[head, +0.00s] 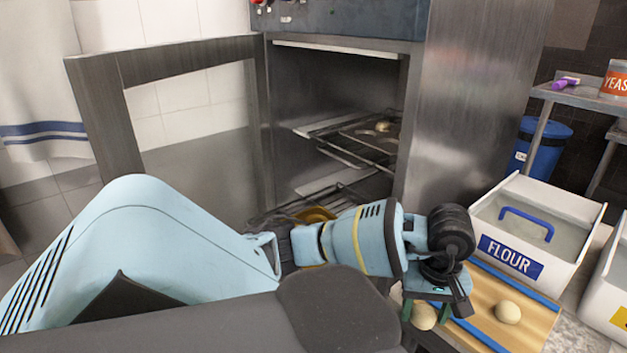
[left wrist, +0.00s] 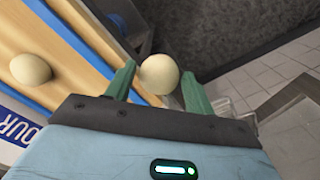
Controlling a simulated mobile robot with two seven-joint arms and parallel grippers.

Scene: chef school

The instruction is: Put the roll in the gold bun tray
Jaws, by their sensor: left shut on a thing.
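A pale round roll (head: 424,317) sits between the green fingers of my left gripper (head: 426,312), at the left edge of a wooden board. In the left wrist view the roll (left wrist: 160,74) lies between the two fingertips, and the gripper is shut on it. A gold tray (head: 316,214), which looks like the gold bun tray, is low in the open oven. My left arm hides most of it, so I cannot see what it holds. My right gripper is not in view.
The oven door (head: 105,120) stands open on the left. A grey tray with a pale roll (head: 383,126) is on the upper oven rack. Another roll (head: 508,312) lies on the wooden board (head: 535,325). A white flour bin (head: 570,265) stands behind the board.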

